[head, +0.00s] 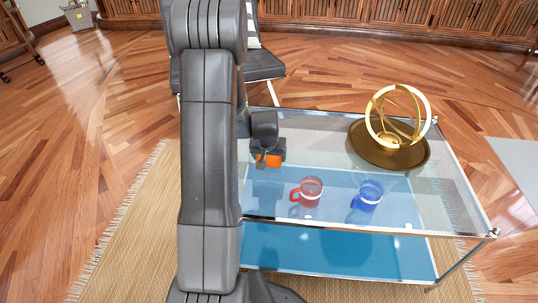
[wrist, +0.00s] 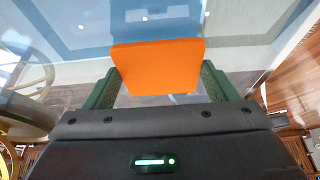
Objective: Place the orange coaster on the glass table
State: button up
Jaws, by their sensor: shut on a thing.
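The orange coaster (wrist: 157,67) is a flat square held between the two green fingers of my gripper (wrist: 155,88) in the wrist view. In the head view the coaster (head: 268,160) shows as a small orange patch below my gripper (head: 268,153). My gripper is shut on it, over the left part of the glass table (head: 330,230). I cannot tell whether the coaster touches the glass. My arm hides the table's left end in the head view.
A red mug (head: 310,191) and a blue mug (head: 368,195) stand on the table to the right of my gripper. A gold ring sculpture (head: 400,115) stands on a round brown tray (head: 362,150) at the back right. A dark chair (head: 262,65) is behind the table.

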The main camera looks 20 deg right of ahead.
jog(key=shift+f, duration=0.25)
jog(key=o, duration=0.9)
jog(key=shift+o, duration=0.2)
jog(key=shift+r, duration=0.15)
jog(key=shift+r, duration=0.25)
jog(key=p+v, duration=0.3)
jog(key=v, duration=0.8)
jog(key=shift+s+a+r+p, duration=0.15)
jog(key=shift+r+p, duration=0.15)
jog(key=shift+p, duration=0.05)
